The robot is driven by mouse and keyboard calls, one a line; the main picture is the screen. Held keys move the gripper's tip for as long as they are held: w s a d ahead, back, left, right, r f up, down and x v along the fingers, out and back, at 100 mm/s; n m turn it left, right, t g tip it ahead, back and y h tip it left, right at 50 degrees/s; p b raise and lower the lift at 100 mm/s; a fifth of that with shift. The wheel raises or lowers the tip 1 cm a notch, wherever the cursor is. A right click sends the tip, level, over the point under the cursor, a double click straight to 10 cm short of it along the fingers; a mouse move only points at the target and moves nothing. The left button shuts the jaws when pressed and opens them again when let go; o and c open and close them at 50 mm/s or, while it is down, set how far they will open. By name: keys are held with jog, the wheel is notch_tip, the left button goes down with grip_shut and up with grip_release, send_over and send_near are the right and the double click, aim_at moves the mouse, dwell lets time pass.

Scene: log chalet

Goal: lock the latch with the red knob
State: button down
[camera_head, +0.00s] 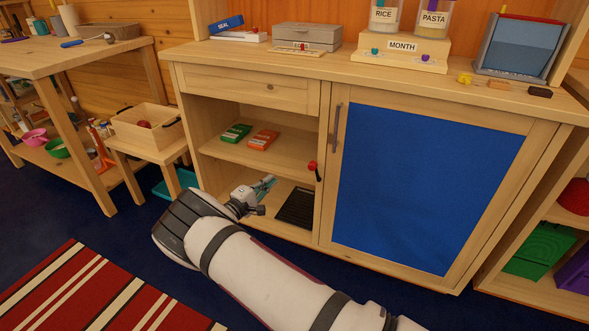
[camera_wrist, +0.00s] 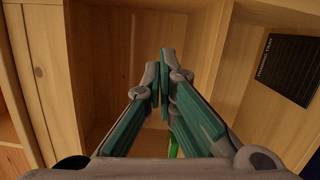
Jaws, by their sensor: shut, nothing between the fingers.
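The latch with the red knob (camera_head: 312,165) sits on the cabinet's middle upright, left of the blue door (camera_head: 425,190). The knob shows at the upper end of a short dark lever that slants down to the right. The blue door looks closed, with a dark vertical handle (camera_head: 337,128) near its left edge. My gripper (camera_head: 268,183) is at the open lower compartment, left of and below the knob, apart from it. In the wrist view, my gripper's teal fingers (camera_wrist: 165,85) are together with nothing between them. The latch is not seen in the wrist view.
The open shelf holds a green box (camera_head: 236,132) and an orange box (camera_head: 263,139). A small bench with a wooden crate (camera_head: 147,135) stands left of the cabinet.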

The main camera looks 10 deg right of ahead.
jog(key=w+d+b, duration=0.3)
jog(key=w+d, duration=0.1)
jog(key=d, duration=0.6)
jog(key=shift+w+d+r, duration=0.3)
jog(key=shift+w+d, duration=0.05)
jog(key=shift+r, duration=0.15)
dwell(0.4)
jog(key=shift+s+d+r+m, duration=0.1)
jog(key=shift+s+d+m, duration=0.1)
jog(key=shift+m, duration=0.2)
